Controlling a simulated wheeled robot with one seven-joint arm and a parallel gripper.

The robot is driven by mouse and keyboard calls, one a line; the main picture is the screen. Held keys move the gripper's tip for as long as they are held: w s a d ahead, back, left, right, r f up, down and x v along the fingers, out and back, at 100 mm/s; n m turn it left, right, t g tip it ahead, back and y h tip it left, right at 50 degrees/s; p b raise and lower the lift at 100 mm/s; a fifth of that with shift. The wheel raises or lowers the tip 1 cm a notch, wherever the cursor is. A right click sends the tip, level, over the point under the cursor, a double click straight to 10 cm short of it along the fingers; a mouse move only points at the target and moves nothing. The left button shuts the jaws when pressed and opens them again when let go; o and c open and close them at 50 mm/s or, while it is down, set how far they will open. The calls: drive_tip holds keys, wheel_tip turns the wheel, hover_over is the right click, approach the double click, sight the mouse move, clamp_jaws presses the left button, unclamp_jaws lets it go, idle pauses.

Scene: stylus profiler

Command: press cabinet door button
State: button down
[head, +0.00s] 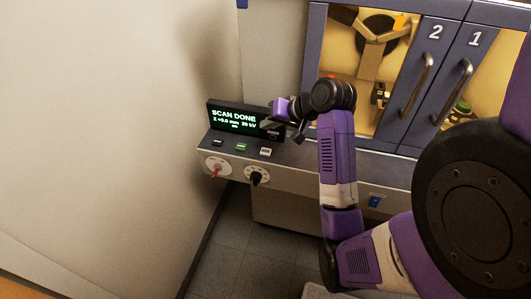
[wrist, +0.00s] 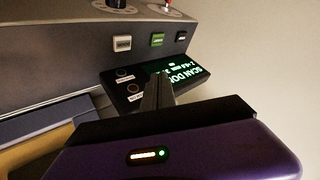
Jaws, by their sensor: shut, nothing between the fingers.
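My gripper (head: 267,125) is at the right end of the black display box in the head view. Its closed fingers (wrist: 160,80) cross the box in the wrist view and hold nothing; whether they touch it I cannot tell. The display (head: 232,117) reads "SCAN DONE". Two small round dark buttons, the upper one (wrist: 121,73) and the lower one (wrist: 133,88), sit on the box beside the fingers, their labels too small to read. A light square button (wrist: 122,43), a green one (wrist: 157,39) and a dark one (wrist: 186,39) lie on the panel. Which is the door button I cannot tell.
Cabinet doors 2 (head: 432,57) and 1 (head: 476,60) look shut, with handles sticking out. A red-handled dial (head: 216,167) and a black knob (head: 257,178) are on the console front. A pale wall (head: 110,130) stands at left.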

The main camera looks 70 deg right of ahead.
drive_tip(key=b, duration=0.6)
hover_over(268, 152)
wheel_tip(268, 152, down, 6)
drive_tip(key=shift+r, duration=0.1)
drive_tip(key=shift+f+b, duration=0.45)
drive_tip(key=shift+f, duration=0.6)
drive_tip(key=shift+f, duration=0.15)
idle(0.7)
drive_tip(key=shift+f, duration=0.25)
drive_tip(key=shift+f, duration=0.4)
idle(0.8)
drive_tip(key=shift+r+p, duration=0.1)
drive_tip(key=shift+p, duration=0.2)
drive_tip(key=shift+r+p, duration=0.7)
drive_tip(key=shift+p, duration=0.25)
